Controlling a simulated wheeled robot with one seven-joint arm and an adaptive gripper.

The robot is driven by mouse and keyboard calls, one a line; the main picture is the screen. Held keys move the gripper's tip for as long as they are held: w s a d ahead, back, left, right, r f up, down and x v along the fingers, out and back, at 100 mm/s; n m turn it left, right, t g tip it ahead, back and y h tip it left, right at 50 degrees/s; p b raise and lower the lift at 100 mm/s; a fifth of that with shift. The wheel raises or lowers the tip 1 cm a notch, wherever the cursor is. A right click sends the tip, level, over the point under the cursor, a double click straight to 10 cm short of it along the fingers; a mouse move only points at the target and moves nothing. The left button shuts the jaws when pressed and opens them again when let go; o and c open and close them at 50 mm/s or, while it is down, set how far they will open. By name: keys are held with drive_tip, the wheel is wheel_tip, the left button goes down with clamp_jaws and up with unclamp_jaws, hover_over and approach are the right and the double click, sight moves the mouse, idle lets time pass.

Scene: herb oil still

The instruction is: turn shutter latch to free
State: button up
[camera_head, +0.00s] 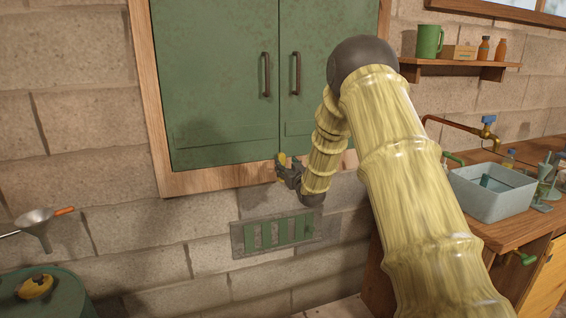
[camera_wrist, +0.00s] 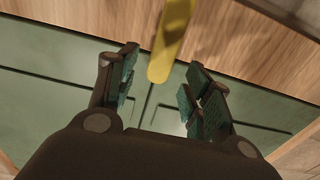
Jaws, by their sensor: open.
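The shutter latch is a yellow bar (camera_wrist: 174,38) on the wooden frame, with its rounded end lying over the green shutter doors near the seam where they meet. In the head view the latch (camera_head: 282,159) shows as a small yellow piece at the bottom of the doors, partly hidden by my gripper (camera_head: 287,168). In the wrist view my gripper (camera_wrist: 162,72) is open, with one finger on each side of the latch's end. A gap shows on both sides and I see no contact. The two green doors (camera_head: 225,90) are shut.
Two dark door handles (camera_head: 266,75) stand out above. A slatted vent (camera_head: 278,235) is in the block wall below. A counter with a grey basin (camera_head: 492,195) is at the right, under a shelf (camera_head: 455,68). A funnel (camera_head: 40,222) and green drum (camera_head: 50,290) are at lower left.

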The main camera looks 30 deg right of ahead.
sight(282, 162)
drive_tip(key=shift+x, duration=2.25)
drive_tip(key=shift+c, duration=0.4)
drive_tip(key=c, duration=0.9)
